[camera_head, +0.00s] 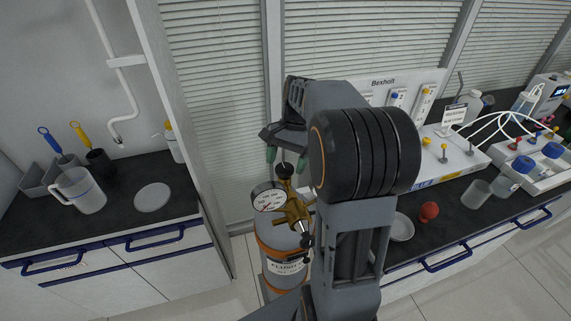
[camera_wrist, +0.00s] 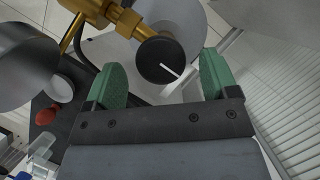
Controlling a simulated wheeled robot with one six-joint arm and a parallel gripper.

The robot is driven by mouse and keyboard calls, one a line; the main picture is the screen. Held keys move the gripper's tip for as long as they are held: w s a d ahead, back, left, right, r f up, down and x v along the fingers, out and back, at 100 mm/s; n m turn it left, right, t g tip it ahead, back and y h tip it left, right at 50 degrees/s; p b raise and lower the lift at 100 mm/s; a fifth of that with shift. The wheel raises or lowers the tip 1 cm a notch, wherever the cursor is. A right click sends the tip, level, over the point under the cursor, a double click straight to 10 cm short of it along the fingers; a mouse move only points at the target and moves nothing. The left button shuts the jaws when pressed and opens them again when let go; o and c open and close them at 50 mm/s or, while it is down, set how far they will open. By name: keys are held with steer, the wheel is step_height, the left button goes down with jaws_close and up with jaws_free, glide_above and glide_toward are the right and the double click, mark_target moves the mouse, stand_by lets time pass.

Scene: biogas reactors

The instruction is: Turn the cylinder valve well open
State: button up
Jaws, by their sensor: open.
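The gas cylinder (camera_head: 283,243) stands in the middle of the head view, with orange bands and a label. Brass fittings (camera_head: 294,211) and a round dial gauge (camera_head: 269,197) sit on its top. The valve's black round handwheel (camera_head: 285,170) is at the top of the brass; in the wrist view it is a black disc (camera_wrist: 158,60) with a white line on it. My gripper (camera_head: 286,160) is just above the handwheel. In the wrist view its green fingers (camera_wrist: 161,68) are spread, one on each side of the wheel, with gaps showing. It is open and empty.
A dark bench (camera_head: 455,211) at the right holds a red ball-shaped object (camera_head: 429,211), a white dish (camera_head: 401,228) and beakers. A left bench holds a jug (camera_head: 79,190). A blind-covered wall is close behind the cylinder.

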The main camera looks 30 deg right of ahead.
steer(key=shift+s+a+f, duration=0.15)
steer(key=shift+a+f, duration=0.05)
steer(key=shift+f, duration=0.25)
steer(key=shift+c, duration=0.2)
steer(key=c, duration=0.9)
